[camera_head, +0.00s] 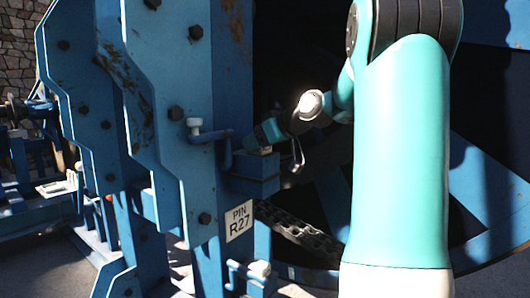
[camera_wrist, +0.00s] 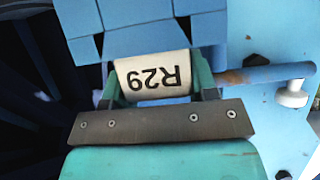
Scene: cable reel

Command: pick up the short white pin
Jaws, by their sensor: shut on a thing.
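The short white pin (camera_wrist: 152,77) shows in the wrist view as a pale rounded piece marked "R29", upside down in the picture. My gripper (camera_wrist: 158,88) has its two green fingers on either side of it and is shut on it. In the head view my gripper (camera_head: 266,136) is at a blue block (camera_head: 252,187) on the side of the blue frame. Only a small pale edge shows under the fingers there. The pin's lower end is hidden, so I cannot tell whether it is seated in the block or clear of it.
A blue crank rod with a white knob (camera_head: 195,123) is just left of my gripper; its knob (camera_wrist: 291,94) is at right in the wrist view. A chain (camera_head: 298,232) and the dark reel lie behind.

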